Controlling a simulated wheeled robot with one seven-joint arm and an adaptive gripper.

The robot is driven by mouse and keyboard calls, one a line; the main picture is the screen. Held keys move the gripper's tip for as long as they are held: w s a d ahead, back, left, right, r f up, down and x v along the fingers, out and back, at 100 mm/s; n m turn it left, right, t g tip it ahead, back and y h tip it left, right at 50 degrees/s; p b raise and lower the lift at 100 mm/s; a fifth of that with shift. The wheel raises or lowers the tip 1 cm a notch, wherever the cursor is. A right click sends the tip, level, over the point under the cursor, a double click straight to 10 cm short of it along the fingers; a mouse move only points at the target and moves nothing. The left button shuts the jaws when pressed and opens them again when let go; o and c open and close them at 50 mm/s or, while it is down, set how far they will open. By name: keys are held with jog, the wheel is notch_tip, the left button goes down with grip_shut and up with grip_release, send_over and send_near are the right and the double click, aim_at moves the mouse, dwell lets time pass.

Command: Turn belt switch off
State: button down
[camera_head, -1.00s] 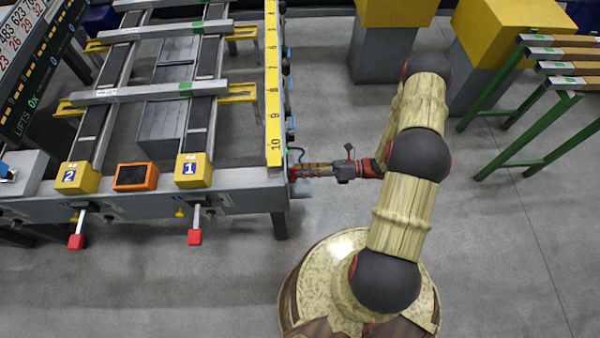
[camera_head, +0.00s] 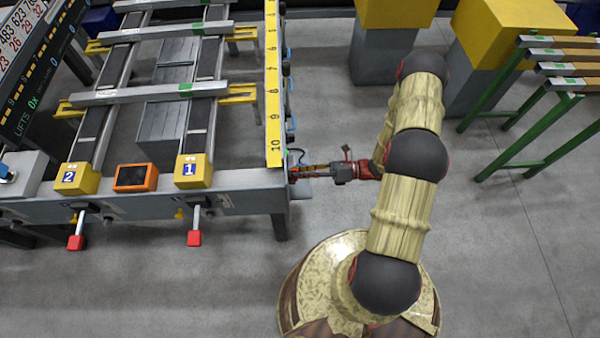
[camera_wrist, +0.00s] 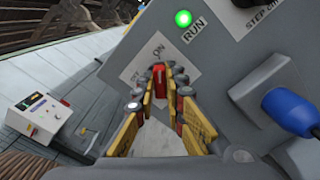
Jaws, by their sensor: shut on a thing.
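The belt switch is a red knob (camera_wrist: 158,77) on a white label plate in the wrist view, with ON printed above it and a second word, likely OFF, to its left. My gripper (camera_wrist: 159,84) has its yellow and black fingers closed around the knob. The fingers partly cover it, so I cannot tell its exact position. A green lamp (camera_wrist: 183,18) marked RUN glows on the same grey box. In the head view my gripper (camera_head: 297,172) reaches the right side of the runout table (camera_head: 240,200) near its front corner; the switch is hidden there.
A blue plug (camera_wrist: 290,108) sticks out of the grey box right of the fingers. Red-tipped levers (camera_head: 194,238) project from the table's front. A green-legged rack (camera_head: 520,150) and yellow-topped blocks (camera_head: 385,50) stand right and behind. The floor right of my base is clear.

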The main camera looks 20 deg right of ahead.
jog(key=shift+n, duration=0.3)
jog(key=shift+s+n+b, duration=0.15)
jog(key=shift+n+b, duration=0.15)
jog(key=shift+n, duration=4)
jog(key=shift+s+n+b, duration=0.15)
jog(key=shift+n+b, duration=0.1)
jog(key=shift+n, duration=4.05)
jog(key=c, duration=1.8)
grip_release()
jog(key=shift+c, duration=0.2)
